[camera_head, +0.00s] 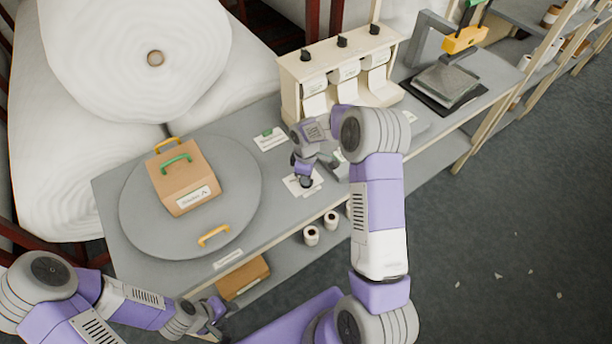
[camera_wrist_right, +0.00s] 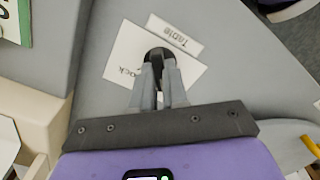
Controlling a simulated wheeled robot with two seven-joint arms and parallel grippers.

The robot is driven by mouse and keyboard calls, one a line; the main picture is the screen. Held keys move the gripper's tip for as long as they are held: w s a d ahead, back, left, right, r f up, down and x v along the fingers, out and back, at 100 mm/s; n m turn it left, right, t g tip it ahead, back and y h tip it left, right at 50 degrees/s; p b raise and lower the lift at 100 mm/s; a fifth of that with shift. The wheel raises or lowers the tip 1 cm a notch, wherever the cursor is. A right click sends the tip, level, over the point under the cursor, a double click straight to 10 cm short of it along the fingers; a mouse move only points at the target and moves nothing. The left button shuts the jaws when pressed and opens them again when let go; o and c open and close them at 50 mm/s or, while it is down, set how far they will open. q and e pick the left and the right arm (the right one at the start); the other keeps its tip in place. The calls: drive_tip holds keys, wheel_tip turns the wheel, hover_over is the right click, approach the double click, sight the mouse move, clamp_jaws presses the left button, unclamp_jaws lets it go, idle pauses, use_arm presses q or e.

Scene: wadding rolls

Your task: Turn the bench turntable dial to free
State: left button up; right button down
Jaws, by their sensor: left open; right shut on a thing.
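The dial is a small black knob (camera_wrist_right: 157,55) on a white card in the right wrist view. A label reading "Table" (camera_wrist_right: 175,35) lies beside it, and "ock" shows on the card; the rest of the lettering is hidden by my fingers. My right gripper (camera_wrist_right: 159,78) is shut on the knob from above. In the head view my right gripper (camera_head: 305,180) is over the card (camera_head: 296,187), right of the round grey turntable (camera_head: 135,215). My left gripper (camera_head: 214,320) is open and empty, low in front of the bench. Which way the dial points I cannot tell.
A brown box (camera_head: 175,185) with a green handle stands on the turntable, between two yellow handles (camera_head: 214,236). A cream dispenser (camera_head: 300,75) and a press (camera_head: 450,85) stand further along the bench. White rolls (camera_head: 312,235) and a brown box (camera_head: 243,277) are on the shelf below.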

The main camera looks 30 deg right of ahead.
drive_tip(key=c, duration=1.1)
unclamp_jaws()
drive_tip(key=shift+c, duration=0.2)
drive_tip(key=shift+r, duration=0.1)
wheel_tip(320, 180, up, 8)
drive_tip(key=shift+f+p, duration=0.25)
drive_tip(key=shift+p, duration=0.1)
